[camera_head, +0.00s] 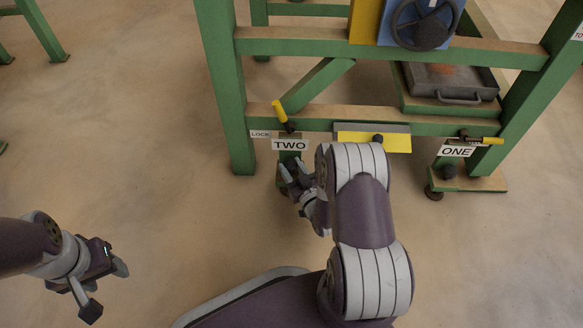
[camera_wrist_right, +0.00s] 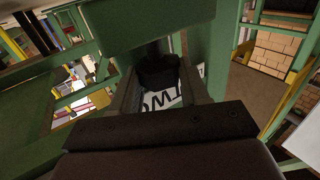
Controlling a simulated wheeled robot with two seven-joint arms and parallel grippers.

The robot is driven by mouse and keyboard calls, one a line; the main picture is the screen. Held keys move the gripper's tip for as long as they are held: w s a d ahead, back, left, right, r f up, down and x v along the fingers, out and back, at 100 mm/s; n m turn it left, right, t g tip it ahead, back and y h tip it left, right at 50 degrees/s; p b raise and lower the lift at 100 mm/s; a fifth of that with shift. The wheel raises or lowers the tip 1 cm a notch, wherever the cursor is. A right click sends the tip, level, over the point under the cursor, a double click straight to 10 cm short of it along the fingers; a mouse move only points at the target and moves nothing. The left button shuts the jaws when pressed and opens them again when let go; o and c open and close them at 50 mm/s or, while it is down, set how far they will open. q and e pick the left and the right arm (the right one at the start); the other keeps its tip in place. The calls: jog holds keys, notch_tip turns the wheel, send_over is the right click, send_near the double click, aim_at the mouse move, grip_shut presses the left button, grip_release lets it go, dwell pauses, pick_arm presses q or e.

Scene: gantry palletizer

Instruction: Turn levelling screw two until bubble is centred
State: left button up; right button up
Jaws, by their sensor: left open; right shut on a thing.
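The sign TWO (camera_head: 290,144) marks a corner of the green frame, with a yellow-handled lever (camera_head: 280,112) and a LOCK label (camera_head: 260,134) beside it. My right gripper (camera_head: 292,180) is just below the sign. In the right wrist view its jaws are shut on a dark knob, levelling screw two (camera_wrist_right: 158,72), with part of the TWO sign behind. Most of the screw is hidden in the head view. My left gripper (camera_head: 108,286) is open and empty above the floor at lower left. I cannot make out a bubble in either view.
Sign ONE (camera_head: 456,151) hangs at the right, with a dark knob and foot (camera_head: 434,192) below it. A yellow-faced shelf (camera_head: 372,140) sits between the signs. A grey tray (camera_head: 450,82) and a handwheel (camera_head: 420,24) are behind.

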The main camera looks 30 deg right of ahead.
dwell(0.4)
jog(key=o, duration=1.1)
jog(key=shift+c, duration=0.2)
